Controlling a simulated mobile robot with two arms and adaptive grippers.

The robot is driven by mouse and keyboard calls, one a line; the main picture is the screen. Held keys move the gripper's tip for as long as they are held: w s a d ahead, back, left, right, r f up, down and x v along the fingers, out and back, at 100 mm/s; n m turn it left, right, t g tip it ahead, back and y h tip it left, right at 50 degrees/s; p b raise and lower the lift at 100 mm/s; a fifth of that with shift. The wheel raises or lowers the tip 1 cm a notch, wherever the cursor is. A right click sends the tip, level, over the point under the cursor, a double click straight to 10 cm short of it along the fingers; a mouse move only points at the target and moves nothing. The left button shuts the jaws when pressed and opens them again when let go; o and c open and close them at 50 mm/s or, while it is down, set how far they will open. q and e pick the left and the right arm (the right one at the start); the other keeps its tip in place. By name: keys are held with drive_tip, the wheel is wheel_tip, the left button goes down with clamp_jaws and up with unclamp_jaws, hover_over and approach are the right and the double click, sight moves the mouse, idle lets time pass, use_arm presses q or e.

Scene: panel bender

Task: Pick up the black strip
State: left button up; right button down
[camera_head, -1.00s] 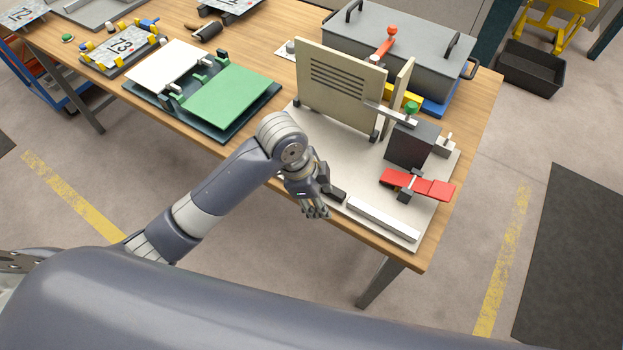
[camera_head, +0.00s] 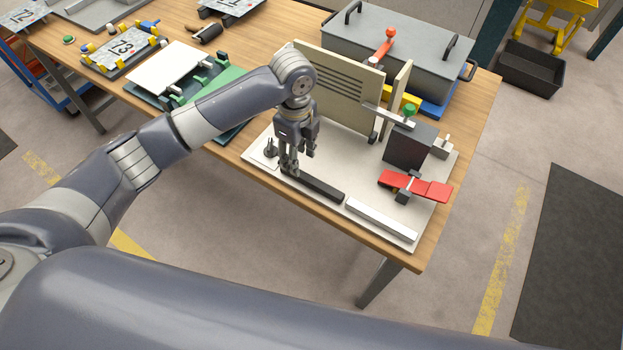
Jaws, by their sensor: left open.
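The black strip (camera_head: 319,187) lies along the front edge of the light base plate (camera_head: 262,146), end to end with a white strip (camera_head: 381,221) to its right. My left gripper (camera_head: 296,166) points down over the left end of the black strip, with its fingers open. The fingers hide part of that end, and I cannot tell whether they touch it. My right gripper does not show.
A beige slotted panel (camera_head: 345,88) stands upright behind the gripper. A dark block (camera_head: 408,146) and a red bar (camera_head: 430,190) stand to the right on the plate. A grey lidded box (camera_head: 400,50) is at the back.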

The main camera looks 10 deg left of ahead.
sight(312, 182)
use_arm(q)
drive_tip(key=f, duration=0.2)
drive_tip(key=f+p, duration=0.2)
drive_tip(key=f, duration=0.1)
drive_tip(key=shift+s+a+f, duration=0.1)
drive_tip(key=shift+s+f, duration=0.15)
drive_tip(key=shift+f, duration=0.25)
drive_tip(key=shift+w, duration=0.1)
clamp_jaws()
